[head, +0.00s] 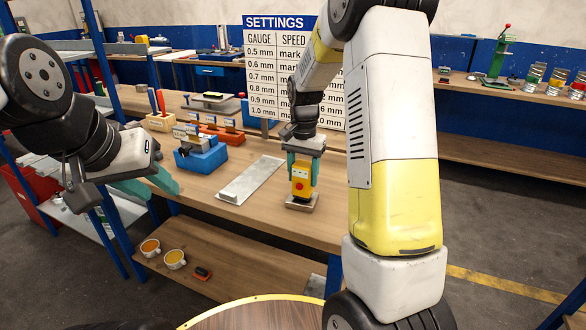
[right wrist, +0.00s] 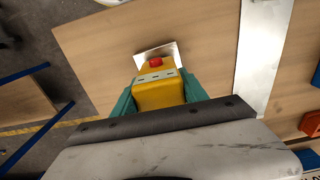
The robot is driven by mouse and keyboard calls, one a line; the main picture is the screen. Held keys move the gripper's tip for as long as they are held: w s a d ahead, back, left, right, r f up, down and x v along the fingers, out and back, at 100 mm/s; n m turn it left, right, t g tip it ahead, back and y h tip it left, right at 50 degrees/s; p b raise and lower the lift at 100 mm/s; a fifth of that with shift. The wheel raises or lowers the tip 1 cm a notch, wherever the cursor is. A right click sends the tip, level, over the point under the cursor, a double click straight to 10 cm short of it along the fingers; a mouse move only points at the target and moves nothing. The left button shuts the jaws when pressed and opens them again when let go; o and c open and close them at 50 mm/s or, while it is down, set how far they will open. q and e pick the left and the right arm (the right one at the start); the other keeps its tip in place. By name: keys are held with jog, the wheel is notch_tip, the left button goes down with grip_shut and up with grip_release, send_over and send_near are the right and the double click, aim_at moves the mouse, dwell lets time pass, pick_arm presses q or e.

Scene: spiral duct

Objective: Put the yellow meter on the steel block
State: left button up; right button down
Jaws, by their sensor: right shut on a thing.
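The yellow meter (head: 300,186), with a red button on its front, is upright between the teal fingers of my right gripper (head: 302,170). The right wrist view also shows the meter (right wrist: 158,94) between both fingers. The steel block (head: 301,205) is a flat grey plate on the table right under the meter. Its far part shows past the meter in the right wrist view (right wrist: 170,50). I cannot tell whether the meter touches the block or hangs just above it. My left gripper (head: 152,186) is open and empty, off the table's left front edge.
A long metal strip (head: 250,180) lies on the wooden table left of the meter. A blue box (head: 201,157) stands further left. A settings board (head: 275,80) stands behind. Cups (head: 174,259) sit on the lower shelf. The table right of the block is bare.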

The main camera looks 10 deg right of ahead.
jog(key=shift+f, duration=0.25)
jog(key=c, duration=0.6)
grip_release()
notch_tip(320, 180, up, 12)
jog(key=s+a+r+n+t+y, duration=0.1)
jog(key=s+r+n+t, duration=0.1)
jog(key=s, duration=1)
jog(key=s+a+r+n+t+y, duration=0.1)
jog(key=s+r+n+t, duration=0.2)
jog(key=s, duration=0.9)
jog(key=shift+s+r+n+t, duration=0.2)
jog(key=shift+n+t, duration=0.4)
jog(key=shift+n, duration=0.6)
jog(key=shift+a, duration=0.1)
